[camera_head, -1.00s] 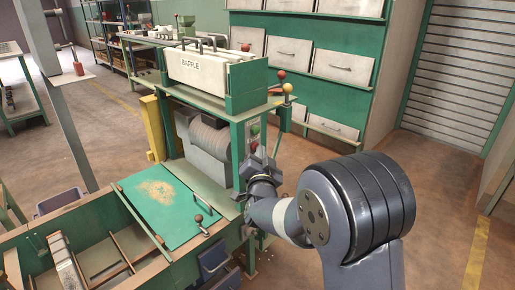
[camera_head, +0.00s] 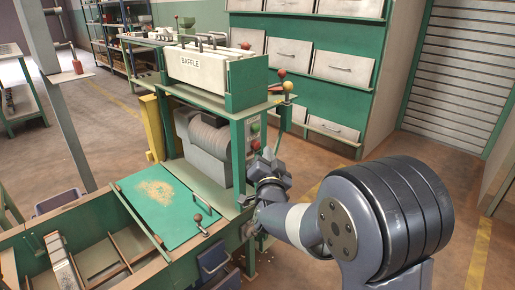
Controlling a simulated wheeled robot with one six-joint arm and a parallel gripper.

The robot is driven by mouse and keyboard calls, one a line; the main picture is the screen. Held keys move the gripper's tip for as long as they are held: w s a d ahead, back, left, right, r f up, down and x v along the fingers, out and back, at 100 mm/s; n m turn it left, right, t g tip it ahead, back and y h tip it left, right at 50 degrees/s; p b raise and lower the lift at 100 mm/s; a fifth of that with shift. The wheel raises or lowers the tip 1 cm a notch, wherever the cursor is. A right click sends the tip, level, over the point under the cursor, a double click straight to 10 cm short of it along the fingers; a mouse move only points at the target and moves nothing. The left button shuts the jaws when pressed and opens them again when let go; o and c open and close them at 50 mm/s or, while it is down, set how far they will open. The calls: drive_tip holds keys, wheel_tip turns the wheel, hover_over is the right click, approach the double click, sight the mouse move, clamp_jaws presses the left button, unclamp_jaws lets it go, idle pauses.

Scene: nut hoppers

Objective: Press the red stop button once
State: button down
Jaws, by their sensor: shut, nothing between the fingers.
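The red stop button (camera_head: 256,145) is on a small grey control panel on the front right post of the green machine, below a green button (camera_head: 255,127). It is in plain sight. My gripper (camera_head: 268,158) is just right of and below the red button in the picture, its fingers pointing up toward the panel. The gripper is shut and empty. A gap shows between it and the button in the picture; the distance in depth is hard to tell. My own wrist hides part of the machine's lower right side.
The machine carries a white hopper marked BAFFLE (camera_head: 205,68). Levers with a red knob (camera_head: 282,74) and a yellow knob (camera_head: 288,86) stand above the panel. Floor at right is clear.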

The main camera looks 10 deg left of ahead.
drive_tip(key=s+d+b, duration=0.1)
drive_tip(key=s+d, duration=0.1)
drive_tip(key=d, duration=0.1)
drive_tip(key=shift+s, duration=0.2)
idle(0.6)
drive_tip(key=a+p, duration=0.1)
drive_tip(key=w+p, duration=0.1)
drive_tip(key=p, duration=0.1)
drive_tip(key=shift+w+a+r, duration=0.2)
drive_tip(key=shift+w+a, duration=0.05)
drive_tip(key=shift+a, duration=0.1)
drive_tip(key=shift+p, duration=0.65)
drive_tip(key=s+d+b, duration=0.2)
drive_tip(key=s+d, duration=0.1)
drive_tip(key=d, duration=0.1)
drive_tip(key=shift+s+d+f+b, duration=0.25)
drive_tip(key=shift+s+d+b, duration=0.05)
drive_tip(key=shift+s+d, duration=0.1)
